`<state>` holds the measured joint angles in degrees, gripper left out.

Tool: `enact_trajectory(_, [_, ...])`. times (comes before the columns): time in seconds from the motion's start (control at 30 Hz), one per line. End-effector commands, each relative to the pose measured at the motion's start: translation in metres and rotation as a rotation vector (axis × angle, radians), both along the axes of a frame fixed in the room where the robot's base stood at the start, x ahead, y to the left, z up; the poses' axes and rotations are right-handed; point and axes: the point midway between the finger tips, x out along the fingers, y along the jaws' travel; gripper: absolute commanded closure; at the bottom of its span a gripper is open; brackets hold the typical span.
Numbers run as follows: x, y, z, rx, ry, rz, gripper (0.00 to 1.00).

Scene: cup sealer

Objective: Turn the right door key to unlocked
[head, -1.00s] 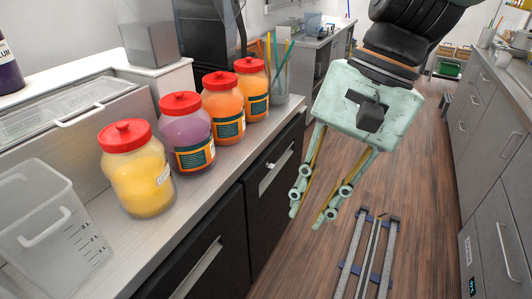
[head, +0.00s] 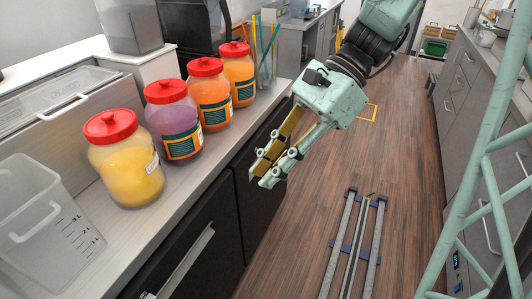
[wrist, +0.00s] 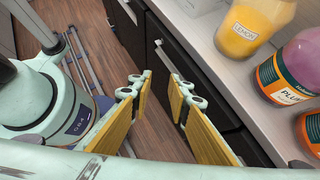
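The right dark door (head: 238,210) is in the front of the left counter. My gripper (head: 262,172) is in front of it in the head view, tilted down, with its yellow-lined fingers apart and nothing between them. The gripper hides the right door's handle and lock area, so I cannot make out its key or how it is turned. In the wrist view, my gripper (wrist: 159,95) is also open, close to the dark door fronts. A small metal lock or key (wrist: 158,42) sits by a bar handle (wrist: 174,62), apparently on the left door.
Red-lidded jars (head: 125,165) stand along the counter edge above the doors, with a clear tub (head: 40,225) at the left. Floor rails (head: 355,245) run beside the cabinets. Grey drawers (head: 463,110) line the right side.

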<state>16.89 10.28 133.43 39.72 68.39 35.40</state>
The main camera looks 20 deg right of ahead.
Motion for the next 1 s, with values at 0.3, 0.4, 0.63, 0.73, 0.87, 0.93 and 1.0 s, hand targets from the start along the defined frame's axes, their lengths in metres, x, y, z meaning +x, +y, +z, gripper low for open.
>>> enact_trajectory(0.3, [0.039, -0.001, -0.014, 0.107, 0.167, -0.182, 0.83])
enact_trajectory(0.4, [0.052, -0.003, -0.02, 0.139, 0.218, -0.239, 0.83])
enact_trajectory(0.63, [0.081, -0.009, -0.033, 0.218, 0.338, -0.367, 0.83])
enact_trajectory(0.73, [0.094, -0.013, -0.039, 0.252, 0.39, -0.42, 0.83])
enact_trajectory(0.87, [0.111, -0.019, -0.048, 0.297, 0.459, -0.492, 0.83])
enact_trajectory(0.93, [0.119, -0.022, -0.053, 0.322, 0.496, -0.528, 0.83])
enact_trajectory(1.0, [0.129, -0.027, -0.059, 0.347, 0.533, -0.566, 0.83])
